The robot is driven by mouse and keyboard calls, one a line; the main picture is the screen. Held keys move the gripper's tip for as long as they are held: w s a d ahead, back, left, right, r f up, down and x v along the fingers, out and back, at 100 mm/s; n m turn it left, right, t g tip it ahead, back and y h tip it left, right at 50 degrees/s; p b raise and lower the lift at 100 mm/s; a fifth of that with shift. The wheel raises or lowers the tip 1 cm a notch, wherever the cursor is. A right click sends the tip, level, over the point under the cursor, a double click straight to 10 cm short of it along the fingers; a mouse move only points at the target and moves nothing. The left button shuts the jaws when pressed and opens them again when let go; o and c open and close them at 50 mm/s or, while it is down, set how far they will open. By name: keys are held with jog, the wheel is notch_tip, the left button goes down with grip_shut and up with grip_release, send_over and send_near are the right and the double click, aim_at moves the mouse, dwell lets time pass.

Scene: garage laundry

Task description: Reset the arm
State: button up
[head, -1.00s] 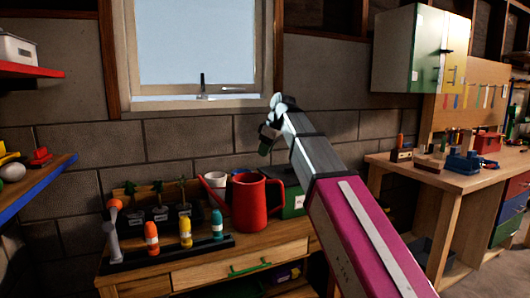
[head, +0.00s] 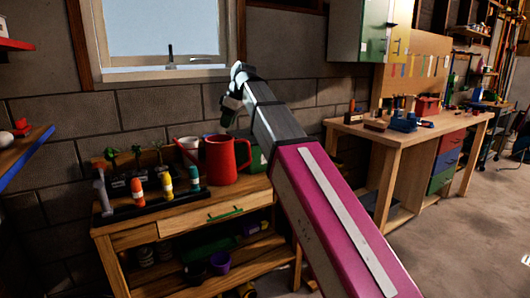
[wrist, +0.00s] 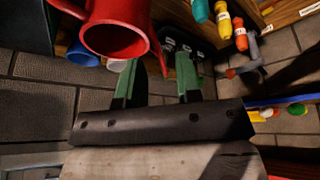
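My arm reaches up and away toward the wall in the head view, with my gripper (head: 230,112) at its far end, in front of the wall below the window. In the wrist view my gripper (wrist: 158,78) has its two green fingers spread apart. I see nothing held between them. A red watering can (head: 224,162) stands on the wooden workbench (head: 150,232), below and slightly left of my gripper in the head view. The same can fills the upper left of the wrist view (wrist: 115,32). My arm hides part of a green box behind the can.
Orange, yellow and teal bottles (head: 166,185) stand in a black rack on the bench, with small potted plants behind. A second workbench (head: 400,138) with tools is at right, below a cabinet (head: 372,30). A blue-edged shelf (head: 28,157) is at left. Floor at right is clear.

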jog(key=d+f+m+h, duration=0.1)
jog(key=d+f+m, duration=0.3)
jog(key=f, duration=0.6)
jog(key=d+f+m+h, duration=0.1)
jog(key=d+f, duration=0.6)
jog(key=f, duration=0.2)
jog(key=d+f+m, duration=0.3)
jog(key=d+f, duration=0.2)
jog(key=f, duration=0.5)
jog(key=s+d+f+m, duration=0.2)
jog(key=s+d+f, duration=0.2)
jog(key=f, duration=0.3)
jog(key=s+d+f+m+g+h, duration=0.1)
jog(key=s+d+f+m, duration=0.1)
jog(key=s+d+f, duration=0.3)
jog(key=s+d+f+m+h, duration=0.1)
jog(key=s+d+f+m, duration=0.2)
jog(key=f, duration=0.7)
jog(key=s+d, duration=0.2)
jog(key=d, duration=0.2)
jog(key=shift+f, duration=0.3)
